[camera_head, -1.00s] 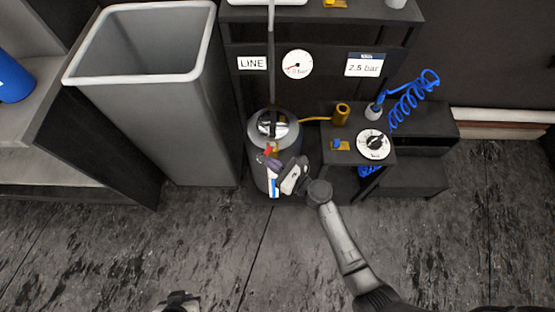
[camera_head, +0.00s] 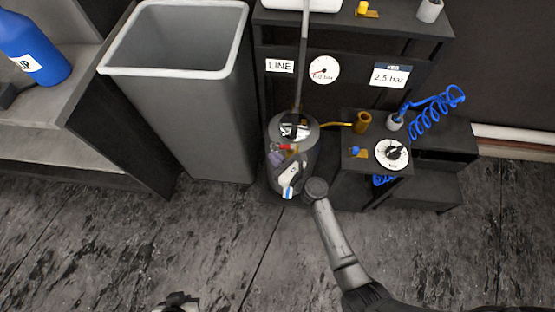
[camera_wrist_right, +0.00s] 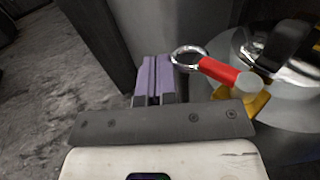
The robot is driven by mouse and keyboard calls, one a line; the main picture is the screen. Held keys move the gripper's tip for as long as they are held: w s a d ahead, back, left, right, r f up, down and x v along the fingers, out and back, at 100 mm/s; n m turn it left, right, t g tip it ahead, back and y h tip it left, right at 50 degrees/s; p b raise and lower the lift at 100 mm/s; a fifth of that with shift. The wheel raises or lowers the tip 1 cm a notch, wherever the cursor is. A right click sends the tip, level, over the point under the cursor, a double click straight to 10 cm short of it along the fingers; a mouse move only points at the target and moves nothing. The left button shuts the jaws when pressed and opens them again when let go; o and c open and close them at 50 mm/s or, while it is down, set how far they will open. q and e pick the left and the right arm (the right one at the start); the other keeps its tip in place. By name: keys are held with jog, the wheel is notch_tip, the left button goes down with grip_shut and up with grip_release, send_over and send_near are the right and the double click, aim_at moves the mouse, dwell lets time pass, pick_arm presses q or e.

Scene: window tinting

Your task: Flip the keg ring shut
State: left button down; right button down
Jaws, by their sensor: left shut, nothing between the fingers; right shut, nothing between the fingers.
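The dark grey keg (camera_head: 302,158) stands upright below the gauge panel. On its top, the right wrist view shows a bright metal ring (camera_wrist_right: 188,57) on a red lever (camera_wrist_right: 218,71), sticking out to the left from a pale pivot on a yellow base (camera_wrist_right: 258,102). The red part (camera_head: 287,147) is small in the head view. My right gripper (camera_head: 274,157) is shut and empty, at the keg's front left. Its purple fingers (camera_wrist_right: 154,76) are just left of the ring; I cannot tell whether they touch it. My left gripper (camera_head: 178,302) shows only partly at the bottom edge, shut.
A tall grey bin (camera_head: 190,110) stands left of the keg. A black stand (camera_head: 375,175) with a dial (camera_head: 393,154) and a coiled blue hose (camera_head: 437,112) is on the right. A pole (camera_head: 302,60) rises behind the keg. The floor in front is clear.

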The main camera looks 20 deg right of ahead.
jog(key=shift+w+a, duration=0.15)
jog(key=shift+w, duration=0.35)
dwell(0.4)
jog(key=p+v, duration=0.2)
jog(key=v, duration=1.2)
jog(key=shift+w, duration=0.1)
dwell(0.4)
